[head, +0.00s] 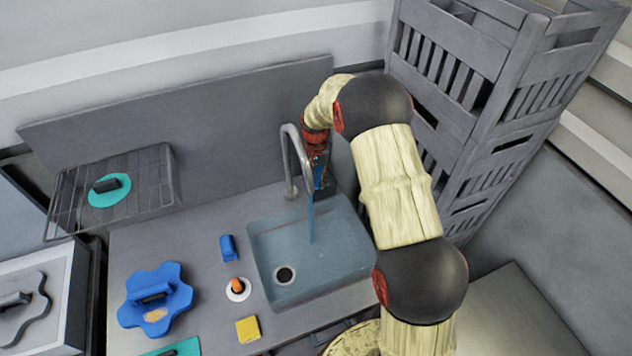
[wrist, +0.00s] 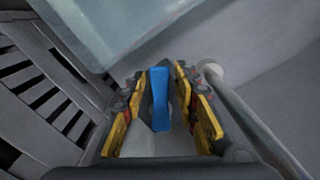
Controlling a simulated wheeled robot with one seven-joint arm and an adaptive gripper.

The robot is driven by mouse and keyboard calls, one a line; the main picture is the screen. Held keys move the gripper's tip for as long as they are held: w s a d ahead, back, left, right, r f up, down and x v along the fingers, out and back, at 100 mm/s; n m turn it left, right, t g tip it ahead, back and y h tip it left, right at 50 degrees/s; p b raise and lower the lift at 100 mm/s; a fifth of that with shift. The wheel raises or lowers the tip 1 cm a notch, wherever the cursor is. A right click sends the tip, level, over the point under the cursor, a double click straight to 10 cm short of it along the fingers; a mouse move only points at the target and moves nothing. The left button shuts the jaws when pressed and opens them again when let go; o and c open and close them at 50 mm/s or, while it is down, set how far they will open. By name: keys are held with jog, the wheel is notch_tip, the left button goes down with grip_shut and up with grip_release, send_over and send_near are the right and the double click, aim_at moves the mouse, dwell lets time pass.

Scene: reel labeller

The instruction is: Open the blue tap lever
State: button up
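The blue tap lever (wrist: 160,97) stands between the two fingers of my gripper (wrist: 157,75) in the wrist view. The fingers are apart, with gaps visible on both sides of the lever. In the head view my gripper (head: 318,160) is beside the grey curved tap (head: 304,160), on its right. A bit of blue (head: 318,178) shows there, mostly hidden by my gripper. A blue stream of water (head: 311,222) runs from the spout into the sink (head: 335,245).
Grey crates (head: 455,45) are stacked to the right of my arm. A wire rack (head: 140,180) holds a teal disc at left. On the counter are a blue wavy piece (head: 157,300), a blue block (head: 228,248), an orange-topped knob (head: 237,288) and a yellow sponge-like block (head: 248,329).

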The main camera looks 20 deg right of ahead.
jog(key=shift+o, duration=0.9)
